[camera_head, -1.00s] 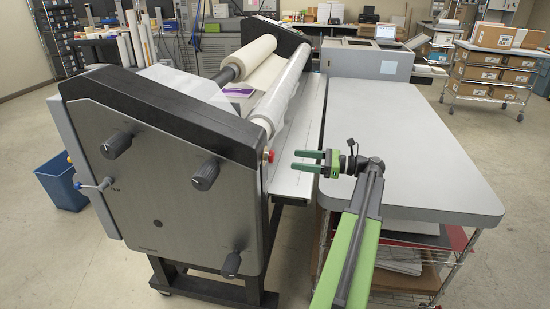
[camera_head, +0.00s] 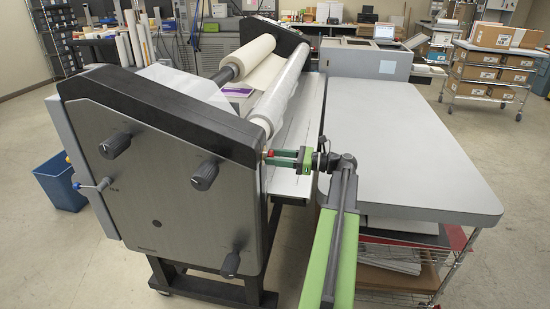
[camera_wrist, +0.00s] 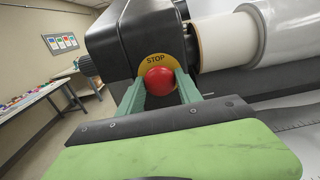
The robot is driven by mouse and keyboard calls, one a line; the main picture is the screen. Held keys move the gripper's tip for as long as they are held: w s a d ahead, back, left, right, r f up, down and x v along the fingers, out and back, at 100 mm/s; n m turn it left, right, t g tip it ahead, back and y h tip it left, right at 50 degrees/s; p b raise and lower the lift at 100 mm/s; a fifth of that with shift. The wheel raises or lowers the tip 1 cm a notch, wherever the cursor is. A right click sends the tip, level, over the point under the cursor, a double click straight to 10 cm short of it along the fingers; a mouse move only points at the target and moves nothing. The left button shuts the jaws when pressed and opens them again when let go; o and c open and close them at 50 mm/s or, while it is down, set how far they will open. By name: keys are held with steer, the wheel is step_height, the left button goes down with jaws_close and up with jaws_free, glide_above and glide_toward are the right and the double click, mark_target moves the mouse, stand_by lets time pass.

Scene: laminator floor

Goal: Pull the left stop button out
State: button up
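The left stop button is a red round knob (camera_wrist: 160,81) on a yellow plate marked STOP (camera_wrist: 157,60), on the end of the laminator's black side housing (camera_wrist: 140,35). In the head view only a little of the red button (camera_head: 264,155) shows at my fingertips. My gripper (camera_head: 275,157) reaches in from the right at the button's height. In the wrist view its two green fingers (camera_wrist: 160,88) stand on either side of the knob, with their tips near the plate. The fingers are apart; whether they touch the knob is hard to tell.
The laminator's grey side panel (camera_head: 175,190) with several black knobs is left of my gripper. A clear film roll (camera_head: 283,90) lies just above and behind. A grey table (camera_head: 410,150) fills the right. A blue bin (camera_head: 62,182) stands on the floor at the left.

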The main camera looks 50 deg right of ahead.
jaws_close()
steer(key=shift+s+d, duration=0.35)
steer(key=shift+s, duration=0.2)
steer(key=o, duration=0.7)
jaws_free()
steer(key=shift+s+d, duration=0.1)
steer(key=v, duration=1.7)
steer(key=shift+s, duration=0.15)
